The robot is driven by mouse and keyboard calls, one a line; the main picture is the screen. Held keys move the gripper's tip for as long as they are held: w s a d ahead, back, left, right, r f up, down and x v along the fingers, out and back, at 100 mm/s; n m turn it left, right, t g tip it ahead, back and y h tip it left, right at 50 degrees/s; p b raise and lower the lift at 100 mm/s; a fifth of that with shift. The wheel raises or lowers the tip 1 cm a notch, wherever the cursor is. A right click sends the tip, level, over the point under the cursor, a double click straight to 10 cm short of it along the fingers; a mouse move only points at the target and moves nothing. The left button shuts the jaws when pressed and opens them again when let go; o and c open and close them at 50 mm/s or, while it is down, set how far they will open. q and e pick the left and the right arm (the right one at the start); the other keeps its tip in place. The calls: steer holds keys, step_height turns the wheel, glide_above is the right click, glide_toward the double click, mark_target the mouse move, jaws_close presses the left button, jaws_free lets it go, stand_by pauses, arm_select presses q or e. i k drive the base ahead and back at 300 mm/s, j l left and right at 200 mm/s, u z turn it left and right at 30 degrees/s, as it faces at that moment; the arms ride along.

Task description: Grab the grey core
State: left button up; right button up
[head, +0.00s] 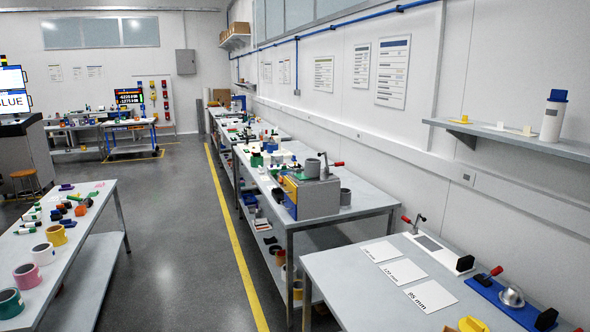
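A grey ring-shaped core (345,197) stands on the middle workbench (335,217), just right of a grey and yellow box-like fixture (318,198). A second grey cylinder (312,168) sits on top of that fixture, beside a red-handled clamp (334,166). I cannot tell for certain which of the two is the task's core. Neither of my grippers is in view, and both grey pieces look free of any gripper.
A left table (75,235) carries coloured rolls and small parts. A near right table (335,268) holds white labelled cards (432,297) and a blue clamp fixture (505,302). A wall shelf (520,138) juts out at right. Open floor (190,240) lies between the tables.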

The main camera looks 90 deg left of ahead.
mark_target(312, 165)
steer(key=u, duration=2.7)
steer(key=i+j+u, duration=0.35)
steer(key=i, duration=0.3)
steer(key=i+j+u, duration=0.1)
steer(key=i+u, duration=0.35)
steer(key=i, duration=1.25)
steer(key=i+j+z, duration=0.1)
steer(key=i+z, duration=0.3)
steer(key=i+j+z, duration=0.25)
steer(key=i+z, duration=0.2)
steer(key=i+j+z, duration=0.4)
steer(key=i+j, duration=0.05)
steer(key=i, duration=0.1)
